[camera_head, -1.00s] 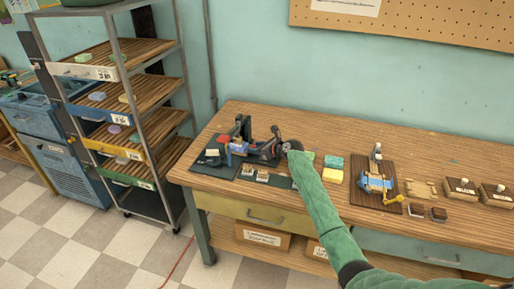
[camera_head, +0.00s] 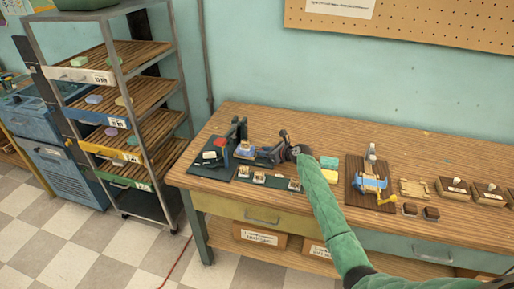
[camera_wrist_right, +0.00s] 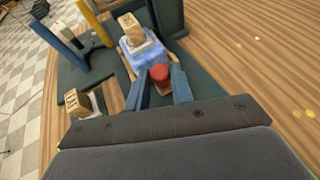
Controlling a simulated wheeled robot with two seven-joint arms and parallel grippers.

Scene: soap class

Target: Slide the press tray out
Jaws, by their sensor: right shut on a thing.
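The press (camera_head: 240,128) stands on a dark green base at the left end of the workbench. Its tray (camera_wrist_right: 127,62) carries a blue soap block (camera_wrist_right: 146,52) with a wooden stamp (camera_wrist_right: 132,28) on top. The soap also shows in the head view (camera_head: 245,149), to the right of the press upright. A red knob (camera_wrist_right: 160,74) is at the tray's near end. My right gripper (camera_wrist_right: 160,82) is shut on this knob, a finger on each side; in the head view it (camera_head: 297,150) is at the right of the press. My left gripper is not in view.
Several small stamps (camera_head: 259,177) stand in a row in front of the press. Green and yellow soap blocks (camera_head: 329,162) lie to the right of my gripper, and a board with a blue device (camera_head: 370,184) is farther right. A shelf rack (camera_head: 118,100) stands left of the bench.

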